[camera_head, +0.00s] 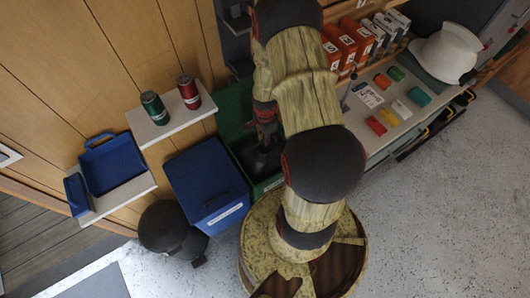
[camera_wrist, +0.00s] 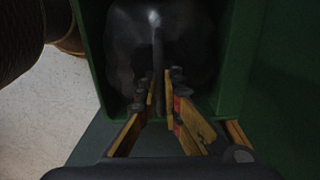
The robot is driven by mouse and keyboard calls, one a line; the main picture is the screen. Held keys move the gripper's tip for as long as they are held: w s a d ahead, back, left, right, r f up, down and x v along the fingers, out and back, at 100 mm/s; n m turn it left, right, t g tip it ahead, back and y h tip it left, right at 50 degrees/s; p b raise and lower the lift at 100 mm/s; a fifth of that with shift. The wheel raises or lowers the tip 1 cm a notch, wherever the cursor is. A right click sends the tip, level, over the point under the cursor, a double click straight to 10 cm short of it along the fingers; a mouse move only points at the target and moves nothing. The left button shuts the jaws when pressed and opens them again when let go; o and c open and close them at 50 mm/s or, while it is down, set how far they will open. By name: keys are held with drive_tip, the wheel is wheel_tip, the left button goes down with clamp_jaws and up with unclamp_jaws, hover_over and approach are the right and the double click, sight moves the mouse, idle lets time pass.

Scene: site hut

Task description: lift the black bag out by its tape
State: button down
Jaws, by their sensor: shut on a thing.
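The black bag (camera_wrist: 185,45) is a dark, shiny mass inside the green bin (camera_wrist: 93,45) in the wrist view. In the head view the black bag (camera_head: 262,160) shows partly between the bin walls, beside my arm. A dark narrow tape (camera_wrist: 158,60) runs up the middle of the bag to my fingers. My gripper (camera_wrist: 159,88) is shut on the tape, its two fingers close on either side of it. In the head view my gripper (camera_head: 265,135) reaches down into the green bin (camera_head: 233,103), and my arm hides much of the bin.
A blue lidded bin (camera_head: 208,185) stands left of the green bin. Shelves hold a green can (camera_head: 154,107), a red can (camera_head: 189,92) and an open blue case (camera_head: 112,163). A counter (camera_head: 365,150) with boxes and coloured items lies right. Open floor (camera_head: 440,220) is at lower right.

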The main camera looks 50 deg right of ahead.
drive_tip(key=shift+r+p, duration=1.75)
drive_tip(key=shift+r, duration=1.05)
wheel_tip(320, 180, up, 9)
drive_tip(key=p, duration=0.6)
wheel_tip(320, 180, up, 9)
drive_tip(key=p, duration=0.6)
